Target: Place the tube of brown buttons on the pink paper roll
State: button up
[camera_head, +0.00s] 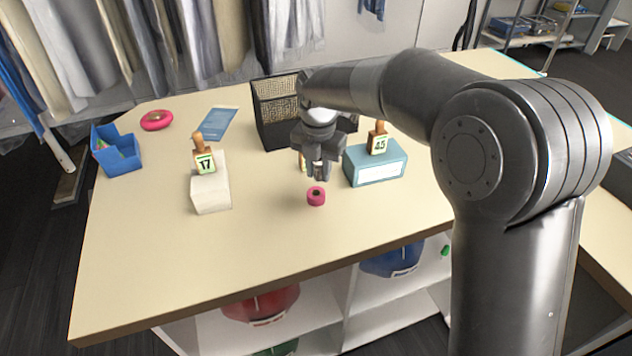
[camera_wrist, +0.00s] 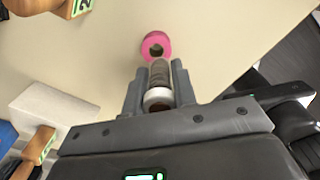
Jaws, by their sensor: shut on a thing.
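My gripper (camera_head: 318,172) is shut on the tube of brown buttons (camera_wrist: 158,73). In the wrist view the tube stands between the two fingers of my gripper (camera_wrist: 160,76), with a brown, see-through body and a white end toward the palm. The pink paper roll (camera_head: 316,196) stands on the table, with its dark centre hole facing up. It also shows in the wrist view (camera_wrist: 147,49), just beyond the tube's far end. In the head view the gripper is above and slightly behind the roll. The gap between tube and roll is hard to judge.
A blue-grey box (camera_head: 376,169) with a wooden number tag stands right of the gripper. A white block (camera_head: 211,198) with another tag stands left. A black mesh organiser (camera_head: 272,136) is behind. A blue bin (camera_head: 122,160) is far left. The table front (camera_head: 200,270) is clear.

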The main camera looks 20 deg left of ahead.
aim_at(316, 193)
jog(key=shift+a+f, duration=0.35)
jog(key=shift+f, duration=1.85)
jog(key=o, duration=1)
jog(key=shift+f, duration=0.1)
notch_tip(316, 193, up, 12)
jog(key=shift+r, duration=0.15)
jog(key=shift+d, duration=0.1)
